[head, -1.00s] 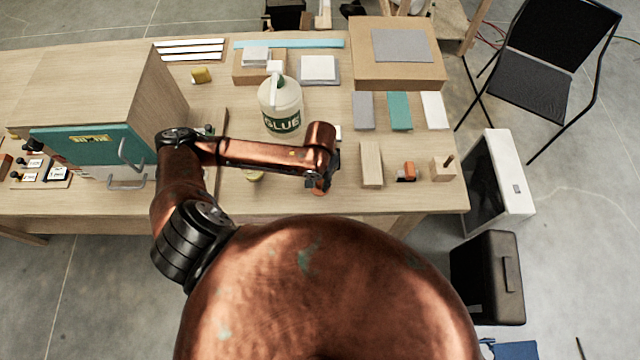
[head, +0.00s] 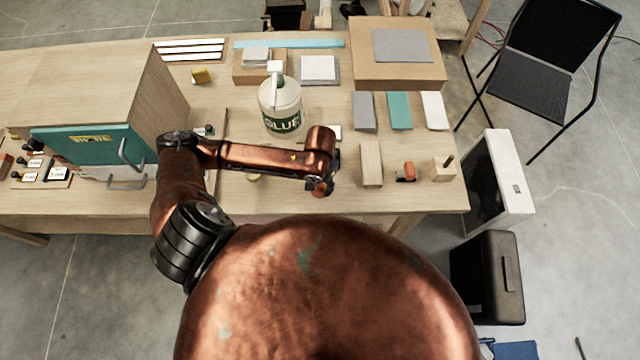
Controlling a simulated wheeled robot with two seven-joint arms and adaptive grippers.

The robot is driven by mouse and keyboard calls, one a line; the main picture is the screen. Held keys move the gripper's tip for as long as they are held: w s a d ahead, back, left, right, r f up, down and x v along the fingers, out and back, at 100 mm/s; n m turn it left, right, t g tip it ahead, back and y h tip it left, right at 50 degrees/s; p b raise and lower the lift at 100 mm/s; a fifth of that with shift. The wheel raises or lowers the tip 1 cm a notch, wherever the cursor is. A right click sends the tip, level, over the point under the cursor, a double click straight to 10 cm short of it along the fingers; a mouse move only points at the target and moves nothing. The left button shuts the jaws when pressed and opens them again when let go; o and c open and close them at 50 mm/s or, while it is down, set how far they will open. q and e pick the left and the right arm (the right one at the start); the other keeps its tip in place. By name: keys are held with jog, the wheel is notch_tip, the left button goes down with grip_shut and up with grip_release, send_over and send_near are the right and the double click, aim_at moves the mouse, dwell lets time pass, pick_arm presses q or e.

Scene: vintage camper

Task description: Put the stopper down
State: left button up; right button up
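My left arm reaches in from the left over the front of the wooden table (head: 300,205). My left gripper (head: 321,186) points down near the table's front edge, left of an upright-looking pale wood block (head: 371,164). Its fingers are small and mostly hidden under the wrist, so I cannot tell whether they are open or shut, or on what. I cannot make out a stopper for certain. A small pale yellow round thing (head: 255,178) shows partly from under my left forearm. My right gripper is not in view.
A large glue bottle (head: 281,104) stands just behind my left arm. A cabinet with a teal front (head: 85,145) is at left. An orange and black item (head: 406,172) and a small block with a peg (head: 442,170) are at right. Colored slabs (head: 399,110) lie behind.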

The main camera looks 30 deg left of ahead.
aim_at(320, 184)
pick_arm(q)
notch_tip(320, 184, up, 12)
jog(key=shift+p, duration=0.3)
dwell(0.3)
